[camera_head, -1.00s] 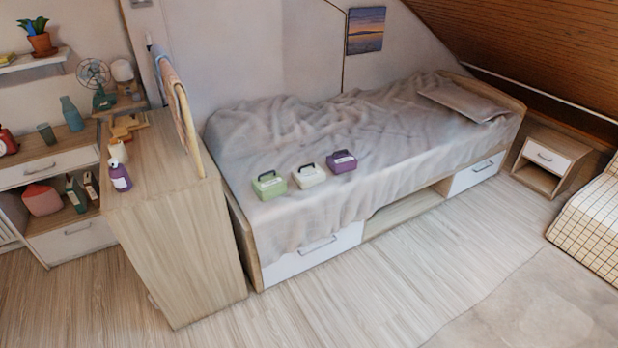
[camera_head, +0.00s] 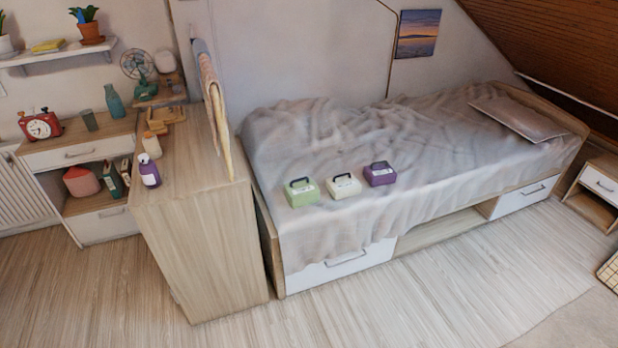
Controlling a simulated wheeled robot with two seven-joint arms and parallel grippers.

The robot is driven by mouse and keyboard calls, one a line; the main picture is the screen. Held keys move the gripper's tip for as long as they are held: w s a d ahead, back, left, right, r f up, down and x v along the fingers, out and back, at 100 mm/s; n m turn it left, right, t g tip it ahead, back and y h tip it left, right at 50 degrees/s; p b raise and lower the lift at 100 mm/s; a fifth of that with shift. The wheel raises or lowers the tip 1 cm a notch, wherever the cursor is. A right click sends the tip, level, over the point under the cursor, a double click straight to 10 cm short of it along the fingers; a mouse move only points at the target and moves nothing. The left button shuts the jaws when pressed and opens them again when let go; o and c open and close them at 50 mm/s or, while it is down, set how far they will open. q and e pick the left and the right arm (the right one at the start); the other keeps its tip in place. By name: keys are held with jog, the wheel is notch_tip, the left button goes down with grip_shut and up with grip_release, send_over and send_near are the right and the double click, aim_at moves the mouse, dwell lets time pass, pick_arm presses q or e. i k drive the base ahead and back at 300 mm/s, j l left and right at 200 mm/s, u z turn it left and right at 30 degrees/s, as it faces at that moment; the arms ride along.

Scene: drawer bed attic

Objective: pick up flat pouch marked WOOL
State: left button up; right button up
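I see no flat pouch marked WOOL that I can make out in the head view. Three small boxes with dark handles stand in a row on the near end of the bed: a green box (camera_head: 302,193), a cream box (camera_head: 343,186) and a purple box (camera_head: 380,174). Their labels are too small to read. The bed (camera_head: 430,150) has a rumpled grey-beige cover and white drawers below, with an open gap between them. The near drawer (camera_head: 340,262) looks shut. Neither of my grippers is in view.
A tall wooden cabinet (camera_head: 205,250) stands left of the bed, with a purple bottle (camera_head: 149,172) on top. A low shelf unit with a red clock (camera_head: 40,126) is further left. A nightstand (camera_head: 596,190) is at the right. The wooden floor (camera_head: 420,300) in front is clear.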

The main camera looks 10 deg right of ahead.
aim_at(342, 185)
jog(key=i+l+u, duration=0.1)
jog(key=i+l, duration=0.3)
jog(key=l, duration=0.2)
jog(key=i+l+u, duration=0.25)
jog(key=l, duration=0.4)
jog(key=i+l+u, duration=0.1)
jog(key=i+l, duration=0.3)
jog(key=l, duration=0.3)
jog(key=i+l+u, duration=0.15)
jog(key=l, duration=0.2)
